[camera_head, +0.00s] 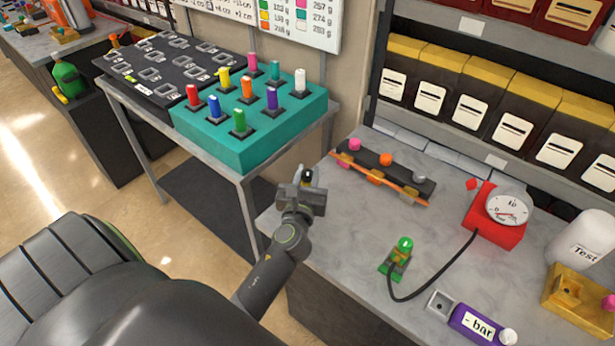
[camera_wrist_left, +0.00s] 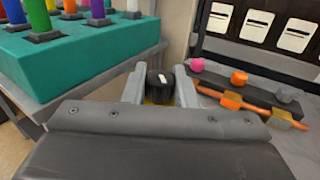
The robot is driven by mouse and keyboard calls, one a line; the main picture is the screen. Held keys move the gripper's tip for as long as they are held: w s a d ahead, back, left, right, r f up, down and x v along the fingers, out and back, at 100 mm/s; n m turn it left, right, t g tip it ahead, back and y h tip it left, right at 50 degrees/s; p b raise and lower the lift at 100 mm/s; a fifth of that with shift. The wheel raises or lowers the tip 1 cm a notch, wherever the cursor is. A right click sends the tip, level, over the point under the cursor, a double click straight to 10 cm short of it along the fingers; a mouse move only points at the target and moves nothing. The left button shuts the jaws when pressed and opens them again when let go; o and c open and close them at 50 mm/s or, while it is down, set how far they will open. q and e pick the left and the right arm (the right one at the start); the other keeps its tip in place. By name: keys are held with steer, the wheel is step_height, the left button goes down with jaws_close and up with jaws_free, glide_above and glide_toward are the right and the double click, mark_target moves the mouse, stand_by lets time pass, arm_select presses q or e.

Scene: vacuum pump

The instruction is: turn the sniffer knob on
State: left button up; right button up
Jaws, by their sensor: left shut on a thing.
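Some yellow shows below the knob; what the knob sits on is mostly hidden. In the head view only a small dark part of the knob (camera_head: 307,174) shows between the fingertips. No sniffer label is readable. My right gripper is not in view.
A black rail (camera_head: 400,172) with pink, orange and grey knobs lies just right of the gripper. A red gauge box (camera_head: 487,222) is cabled to a green-lit part (camera_head: 401,255). A teal block (camera_head: 215,150) with coloured pegs stands left. Bare bench top (camera_head: 335,240) lies between.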

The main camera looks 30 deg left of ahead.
arm_select(q)
steer(key=n+g+y+b, duration=0.1)
steer(key=n+g+y, duration=0.1)
steer(key=y, duration=0.1)
steer(key=n+g+y+b, duration=0.1)
steer(key=n+g+y, duration=0.1)
steer(key=shift+w+d+n+y, duration=0.1)
steer(key=shift+d+n+y, duration=0.05)
steer(key=shift+n+y, duration=0.2)
steer(key=n+g+y+b, duration=0.1)
steer(key=n+g+y, duration=0.1)
steer(key=g, duration=0.1)
steer(key=shift+n+g+y, duration=0.75)
steer(key=shift+n+g, duration=0.3)
steer(key=shift+g, duration=0.45)
steer(key=o, duration=1)
